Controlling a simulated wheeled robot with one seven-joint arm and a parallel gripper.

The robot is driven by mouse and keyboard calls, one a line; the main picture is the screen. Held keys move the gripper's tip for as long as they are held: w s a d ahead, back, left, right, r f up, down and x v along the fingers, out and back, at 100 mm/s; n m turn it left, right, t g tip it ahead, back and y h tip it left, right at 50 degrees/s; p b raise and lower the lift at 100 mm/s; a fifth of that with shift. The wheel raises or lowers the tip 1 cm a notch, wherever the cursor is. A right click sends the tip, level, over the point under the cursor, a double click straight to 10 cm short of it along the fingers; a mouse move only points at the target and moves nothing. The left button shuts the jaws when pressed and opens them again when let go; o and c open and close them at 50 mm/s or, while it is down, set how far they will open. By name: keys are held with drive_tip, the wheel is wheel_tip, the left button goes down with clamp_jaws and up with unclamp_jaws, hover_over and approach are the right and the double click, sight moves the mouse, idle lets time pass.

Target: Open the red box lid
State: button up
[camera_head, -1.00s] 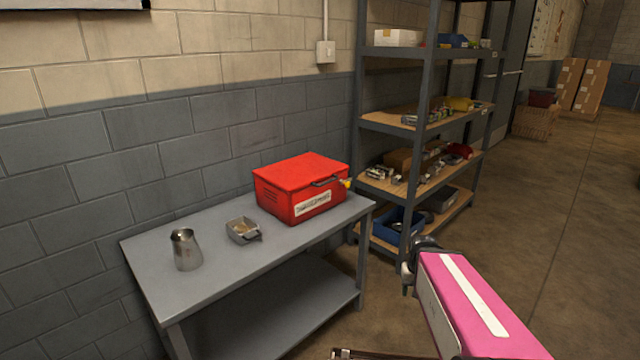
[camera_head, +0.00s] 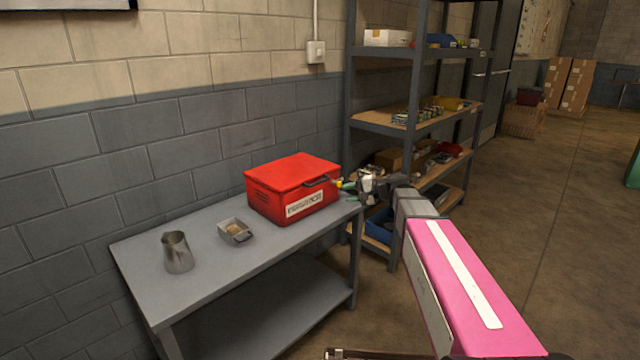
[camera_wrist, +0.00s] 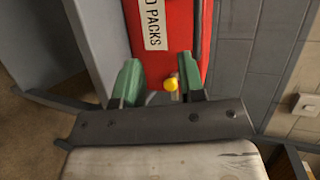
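The red box (camera_head: 293,188) sits on the grey table (camera_head: 205,283) near its right end, with its lid shut. My gripper (camera_head: 346,186) is just right of the box, at about lid height. In the wrist view, my gripper (camera_wrist: 160,80) has its two green fingers apart, pointing at the red box (camera_wrist: 180,40). A small yellow knob (camera_wrist: 170,84) shows between the fingers; I cannot tell whether they touch it. The handle does not show in the wrist view.
A metal pitcher (camera_head: 177,252) and a small grey tray (camera_head: 235,231) stand on the table left of the box. A shelf rack (camera_head: 418,70) with goods stands behind my arm. A block wall runs behind the table. Open floor lies to the right.

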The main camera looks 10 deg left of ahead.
sight(320, 182)
drive_tip(key=shift+y, duration=0.6)
drive_tip(key=w+a, duration=0.1)
drive_tip(key=a, duration=0.2)
drive_tip(key=w+a+r, duration=0.1)
drive_tip(key=w+a, duration=0.1)
drive_tip(key=a, duration=0.2)
drive_tip(key=w+a, duration=0.1)
drive_tip(key=a, duration=0.3)
drive_tip(key=shift+w+a+r, duration=0.15)
drive_tip(key=shift+w+r, duration=0.1)
clamp_jaws()
